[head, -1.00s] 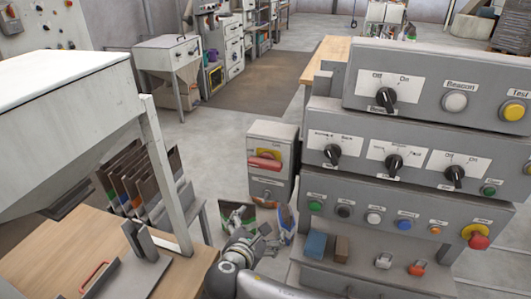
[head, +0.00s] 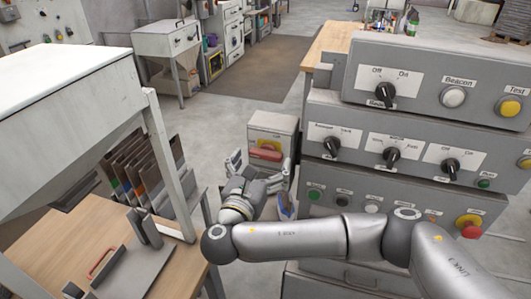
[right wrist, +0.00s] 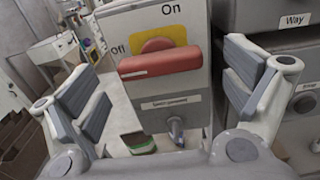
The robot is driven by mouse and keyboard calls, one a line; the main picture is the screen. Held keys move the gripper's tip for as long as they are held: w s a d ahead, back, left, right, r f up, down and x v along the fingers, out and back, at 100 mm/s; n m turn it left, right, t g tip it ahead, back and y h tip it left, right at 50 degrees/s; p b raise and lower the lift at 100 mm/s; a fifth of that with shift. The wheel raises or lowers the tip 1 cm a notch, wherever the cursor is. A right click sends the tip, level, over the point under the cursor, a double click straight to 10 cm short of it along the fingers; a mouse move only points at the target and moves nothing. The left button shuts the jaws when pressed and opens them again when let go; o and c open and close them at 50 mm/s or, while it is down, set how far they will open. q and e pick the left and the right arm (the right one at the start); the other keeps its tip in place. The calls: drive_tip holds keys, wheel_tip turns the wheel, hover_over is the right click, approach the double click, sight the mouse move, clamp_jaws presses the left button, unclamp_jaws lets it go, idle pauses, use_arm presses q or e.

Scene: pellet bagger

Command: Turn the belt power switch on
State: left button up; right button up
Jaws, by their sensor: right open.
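The switch box (head: 272,131) is a grey cabinet left of the control panels. Its red handle (right wrist: 160,62) sits on a yellow plate and lies roughly level, with "Off" at its left and "On" above. In the head view the handle (head: 266,154) shows small just beyond my right gripper (head: 262,165). That gripper is open and empty. In the right wrist view its fingers (right wrist: 165,78) stand wide apart on either side of the box front, with the handle between them in the picture; no contact shows. My left gripper is not in view.
Stacked control panels (head: 440,120) with knobs and buttons stand close on the right. A wooden table (head: 60,240) with a metal fixture and a white hopper (head: 60,85) are on the left.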

sight(264, 158)
drive_tip(key=shift+x, duration=1.6)
drive_tip(key=shift+c, duration=0.2)
drive_tip(key=c, duration=1)
